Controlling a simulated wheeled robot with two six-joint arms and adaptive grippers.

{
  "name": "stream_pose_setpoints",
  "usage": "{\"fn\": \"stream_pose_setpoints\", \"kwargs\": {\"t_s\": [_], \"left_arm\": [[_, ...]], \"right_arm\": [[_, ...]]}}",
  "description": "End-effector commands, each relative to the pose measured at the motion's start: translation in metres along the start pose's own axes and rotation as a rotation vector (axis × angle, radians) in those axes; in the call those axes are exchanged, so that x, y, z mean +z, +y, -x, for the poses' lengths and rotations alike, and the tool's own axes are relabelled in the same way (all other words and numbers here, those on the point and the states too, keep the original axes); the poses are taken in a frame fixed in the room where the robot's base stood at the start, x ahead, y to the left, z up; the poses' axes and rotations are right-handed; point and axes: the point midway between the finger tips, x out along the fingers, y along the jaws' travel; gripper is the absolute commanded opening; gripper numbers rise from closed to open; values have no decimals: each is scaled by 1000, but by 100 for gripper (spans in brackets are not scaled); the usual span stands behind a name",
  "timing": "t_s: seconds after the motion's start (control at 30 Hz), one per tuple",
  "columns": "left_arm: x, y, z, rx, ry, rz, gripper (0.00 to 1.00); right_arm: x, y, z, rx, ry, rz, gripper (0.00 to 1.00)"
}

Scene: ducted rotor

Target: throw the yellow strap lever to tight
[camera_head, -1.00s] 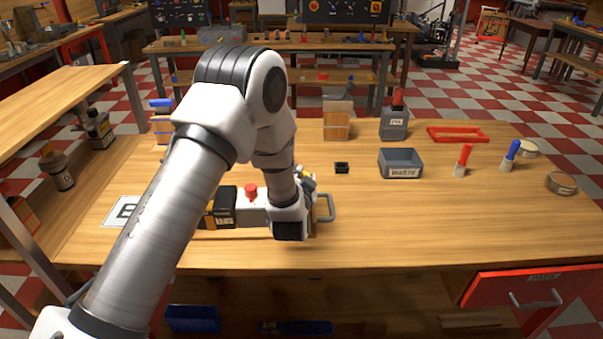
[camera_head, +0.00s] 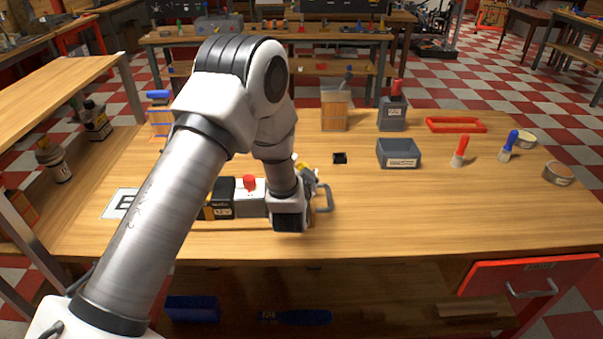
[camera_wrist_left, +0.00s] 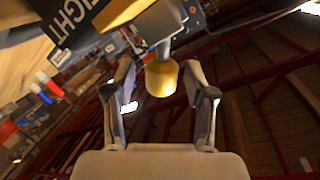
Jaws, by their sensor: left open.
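The yellow strap lever ends in a rounded yellow knob (camera_wrist_left: 162,78) in the left wrist view. A black label reading "TIGHT" (camera_wrist_left: 72,18) is beside it at the upper left. My left gripper (camera_wrist_left: 159,68) is open, with one finger on each side of the knob; whether either finger touches it I cannot tell. In the head view the grey unit (camera_head: 250,204) lies on the bench with a red knob on top and a black 12V block at its left. My left wrist and forearm hide its right part and the lever. My right gripper is out of view.
A metal handle (camera_head: 325,198) sticks out beside my wrist. The bench's front right is clear.

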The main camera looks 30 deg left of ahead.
Motion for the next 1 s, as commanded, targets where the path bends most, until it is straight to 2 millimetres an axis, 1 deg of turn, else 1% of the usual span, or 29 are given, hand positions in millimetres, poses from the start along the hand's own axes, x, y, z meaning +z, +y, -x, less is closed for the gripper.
{"fn": "stream_pose_setpoints", "kwargs": {"t_s": [0.07,0.17,0.3,0.4,0.5,0.63,1.0], "left_arm": [[0,0,10,1,0,-1,55],[-1,1,31,3,1,-4,55],[-1,1,68,4,1,-6,55],[0,1,92,3,1,-7,55],[0,1,108,2,1,-5,55],[0,0,116,1,1,-3,55],[0,0,116,0,0,-2,55]], "right_arm": [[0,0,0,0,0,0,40],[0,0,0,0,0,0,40],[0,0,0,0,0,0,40],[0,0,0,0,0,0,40],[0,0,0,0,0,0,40],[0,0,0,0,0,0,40],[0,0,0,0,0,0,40]]}}
